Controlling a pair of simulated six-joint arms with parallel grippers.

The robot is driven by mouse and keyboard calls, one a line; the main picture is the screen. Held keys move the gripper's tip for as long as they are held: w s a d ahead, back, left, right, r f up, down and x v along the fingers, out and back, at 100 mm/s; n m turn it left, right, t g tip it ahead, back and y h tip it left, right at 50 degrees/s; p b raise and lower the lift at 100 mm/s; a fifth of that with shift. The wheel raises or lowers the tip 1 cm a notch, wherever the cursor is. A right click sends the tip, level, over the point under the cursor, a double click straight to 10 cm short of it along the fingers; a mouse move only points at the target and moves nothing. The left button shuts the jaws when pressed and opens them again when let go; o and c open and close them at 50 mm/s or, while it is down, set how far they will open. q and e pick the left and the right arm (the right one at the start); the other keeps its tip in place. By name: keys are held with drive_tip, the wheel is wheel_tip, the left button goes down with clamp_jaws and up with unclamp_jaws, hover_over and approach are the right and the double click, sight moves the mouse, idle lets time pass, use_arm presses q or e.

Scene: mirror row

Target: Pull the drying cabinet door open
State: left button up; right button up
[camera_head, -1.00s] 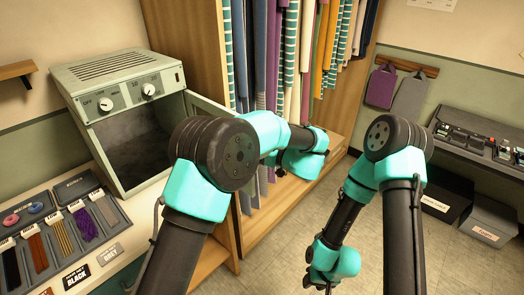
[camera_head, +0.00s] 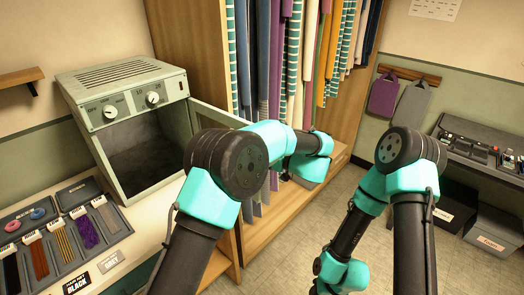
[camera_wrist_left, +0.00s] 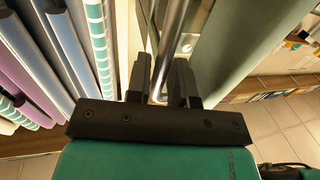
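The drying cabinet (camera_head: 125,85) is a pale grey-green box with two knobs on the left counter, its dark inside showing. The left fingertips are hidden in the head view.
Hanging cloths in a wooden wardrobe (camera_head: 192,60) stand right behind the door. A tray of colour samples (camera_head: 58,238) lies on the counter in front of the cabinet. Dark bins (camera_head: 488,228) and a shelf stand at the right. Floor between is clear.

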use_arm(q)
drive_tip(key=v, duration=1.2)
drive_tip(key=shift+a+r, duration=0.1)
